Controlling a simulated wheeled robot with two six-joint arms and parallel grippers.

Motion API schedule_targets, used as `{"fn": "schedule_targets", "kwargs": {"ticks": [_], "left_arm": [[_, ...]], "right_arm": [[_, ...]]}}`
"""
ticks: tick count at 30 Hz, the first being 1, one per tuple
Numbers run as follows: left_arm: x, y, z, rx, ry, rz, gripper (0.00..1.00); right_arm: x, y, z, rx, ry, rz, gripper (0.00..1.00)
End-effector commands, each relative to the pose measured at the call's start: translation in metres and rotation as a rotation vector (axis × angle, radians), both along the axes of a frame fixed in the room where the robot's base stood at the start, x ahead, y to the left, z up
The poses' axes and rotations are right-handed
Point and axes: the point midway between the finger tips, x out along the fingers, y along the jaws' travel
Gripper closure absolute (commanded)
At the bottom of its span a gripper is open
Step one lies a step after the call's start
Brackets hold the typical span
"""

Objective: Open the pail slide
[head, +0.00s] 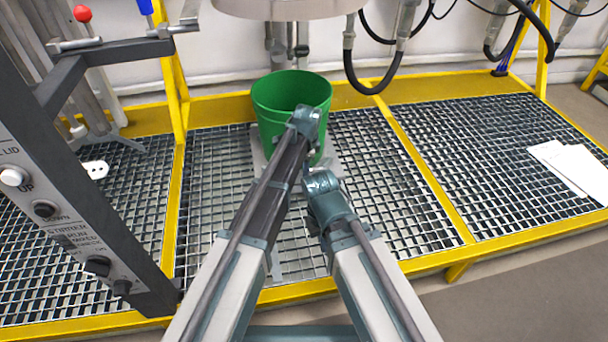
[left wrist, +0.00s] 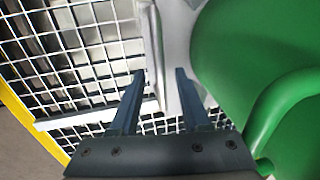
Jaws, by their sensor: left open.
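The green pail (head: 275,98) stands upright on the grey pail slide (head: 258,150), a flat plate over the grating. My arms hide much of the slide's front. In the left wrist view the pail (left wrist: 235,50) fills the right side, with its curved green handle low down. My left gripper (left wrist: 160,73) is open and empty, its two fingers pointing towards a pale upright bar (left wrist: 153,45) at the edge of the slide (left wrist: 180,45). I cannot tell whether the fingers touch it. In the head view my left arm covers the pail's lower front. My right gripper is hidden behind its arm.
A yellow-framed grating (head: 390,190) surrounds the slide. A dark control panel (head: 75,215) stands at the left. White sheets (head: 570,165) lie at the right. The grating right of the pail is mostly clear.

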Motion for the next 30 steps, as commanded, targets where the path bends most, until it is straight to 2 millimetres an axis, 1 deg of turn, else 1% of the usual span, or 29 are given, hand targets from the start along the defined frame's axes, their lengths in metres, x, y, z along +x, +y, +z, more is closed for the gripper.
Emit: {"fn": "schedule_targets", "kwargs": {"ticks": [1,2,11,12,14,18,19,30], "left_arm": [[0.0009,0.0002,-0.0062,0.000,0.000,0.000,0.53],[0.0012,0.0002,-0.0069,0.000,0.000,0.000,0.53],[0.0014,0.0004,-0.0061,0.000,0.000,0.000,0.53],[0.0014,0.0005,-0.0061,0.000,0.000,0.000,0.60],[0.0014,0.0005,-0.0061,0.000,0.000,0.000,0.71],[0.0013,0.0005,-0.0062,0.000,0.000,0.000,0.96],[0.0013,0.0004,-0.0062,0.000,0.000,0.000,1.00],[0.0013,0.0004,-0.0063,0.000,0.000,0.000,1.00]], "right_arm": [[0.0001,0.0000,-0.0062,0.000,0.000,0.000,1.00],[0.0001,0.0001,-0.0070,0.000,-0.001,0.000,1.00],[0.0001,0.0000,-0.0061,0.000,-0.001,0.000,1.00],[0.0001,0.0000,-0.0061,0.000,-0.001,0.000,1.00],[0.0001,0.0000,-0.0061,0.000,-0.001,0.000,1.00],[0.0001,0.0000,-0.0061,0.000,-0.001,0.000,1.00],[0.0001,0.0000,-0.0061,0.000,-0.001,0.000,1.00],[0.0001,0.0000,-0.0062,0.000,-0.001,0.000,1.00]]}}
